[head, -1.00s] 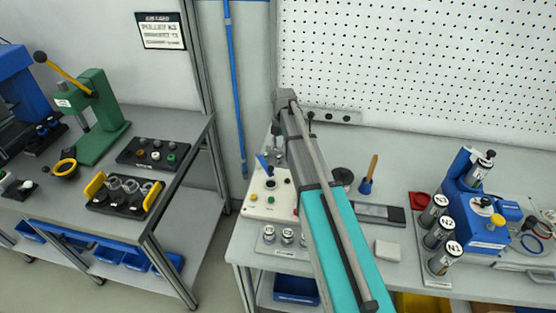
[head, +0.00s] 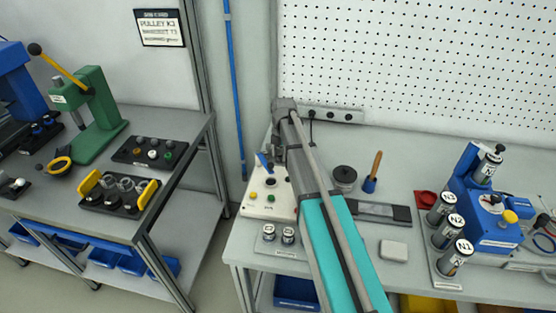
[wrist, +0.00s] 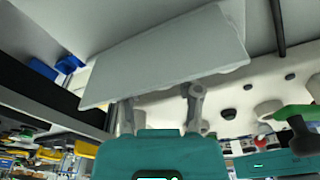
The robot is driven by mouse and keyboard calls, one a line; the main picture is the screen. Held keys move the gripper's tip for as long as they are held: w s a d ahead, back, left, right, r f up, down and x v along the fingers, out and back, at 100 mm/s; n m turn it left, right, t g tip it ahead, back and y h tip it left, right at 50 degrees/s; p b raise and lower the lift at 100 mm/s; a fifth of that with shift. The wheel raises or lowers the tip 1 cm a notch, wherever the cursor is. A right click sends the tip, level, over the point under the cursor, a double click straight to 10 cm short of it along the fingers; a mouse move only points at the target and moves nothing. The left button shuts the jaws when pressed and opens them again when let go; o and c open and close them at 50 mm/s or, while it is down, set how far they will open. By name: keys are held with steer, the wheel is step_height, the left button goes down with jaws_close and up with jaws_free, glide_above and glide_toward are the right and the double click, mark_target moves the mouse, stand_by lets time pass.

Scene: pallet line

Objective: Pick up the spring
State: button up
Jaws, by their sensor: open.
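I cannot make out a spring for certain in any view. In the head view, a black tray with yellow handles (head: 92,182) on the left bench holds several pale, ring-like or coiled parts (head: 126,184), too small to identify. My gripper shows in the wrist view (wrist: 160,103), with its two grey fingers apart and nothing visible between them. A flat grey panel (wrist: 170,58) lies beyond the fingers; I cannot tell whether they touch it. In the head view my arm hides the gripper, over the right bench near the white control box.
A green press (head: 98,115) and a black tray of small knobs (head: 150,152) stand on the left bench. The right bench holds a white control box (head: 262,205), labelled cylinders (head: 446,232) and a blue fixture (head: 490,225). A floor gap separates the benches.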

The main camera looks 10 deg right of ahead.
steer(key=shift+c, duration=0.3)
steer(key=c, duration=0.6)
steer(key=shift+o, duration=0.2)
steer(key=shift+r, duration=0.15)
step_height(320, 180, up, 3)
steer(key=p, duration=0.3)
steer(key=shift+f, duration=0.2)
steer(key=s+d+r+p, duration=0.2)
steer(key=s+r+p, duration=0.8)
steer(key=s, duration=0.4)
stand_by(0.3)
